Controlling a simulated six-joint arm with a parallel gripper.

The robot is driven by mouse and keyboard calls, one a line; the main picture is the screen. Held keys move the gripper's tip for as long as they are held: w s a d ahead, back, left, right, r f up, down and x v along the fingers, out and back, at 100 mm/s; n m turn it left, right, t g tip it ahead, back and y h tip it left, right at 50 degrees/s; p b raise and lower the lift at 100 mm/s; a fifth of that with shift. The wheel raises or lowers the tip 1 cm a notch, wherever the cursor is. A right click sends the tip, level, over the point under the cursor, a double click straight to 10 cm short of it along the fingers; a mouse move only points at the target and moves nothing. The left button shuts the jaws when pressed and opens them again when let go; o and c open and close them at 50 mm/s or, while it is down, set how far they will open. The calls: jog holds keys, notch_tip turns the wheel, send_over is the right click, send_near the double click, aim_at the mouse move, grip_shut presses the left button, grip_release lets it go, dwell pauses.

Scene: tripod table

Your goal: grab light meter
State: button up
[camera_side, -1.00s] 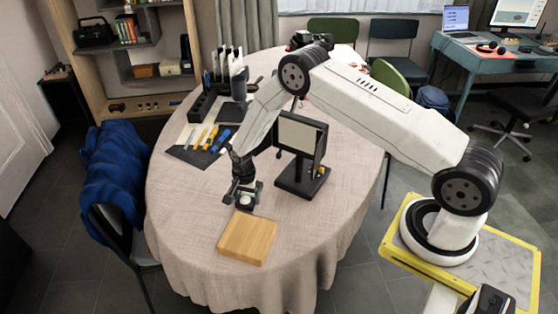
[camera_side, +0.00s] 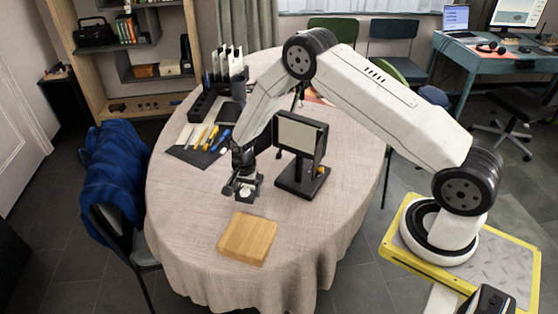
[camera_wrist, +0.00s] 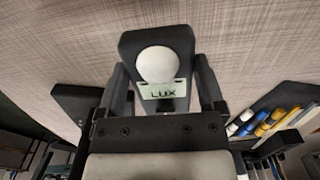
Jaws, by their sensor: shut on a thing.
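The light meter (camera_wrist: 158,52) is a dark slab with a white dome and a pale label reading "LUX" in the wrist view. My gripper (camera_wrist: 160,85) is shut on it, one finger along each side. In the side view my gripper (camera_side: 243,184) points down over the cloth-covered table, with the light meter (camera_side: 246,194) between its fingers, left of a black stand. I cannot tell for sure how far the meter is above the cloth.
A wooden block (camera_side: 247,238) lies on the table (camera_side: 190,225) in front of the gripper. A black stand with a pale panel (camera_side: 301,150) is close on the right. A dark mat with tools (camera_side: 203,140) and a black organizer (camera_side: 204,100) are behind left. The table's front left is clear.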

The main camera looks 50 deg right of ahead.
jog(key=s+r, duration=0.9)
jog(key=s, duration=0.4)
jog(key=shift+s+a+r, duration=0.2)
jog(key=shift+s+a, duration=0.1)
jog(key=shift+a, duration=0.05)
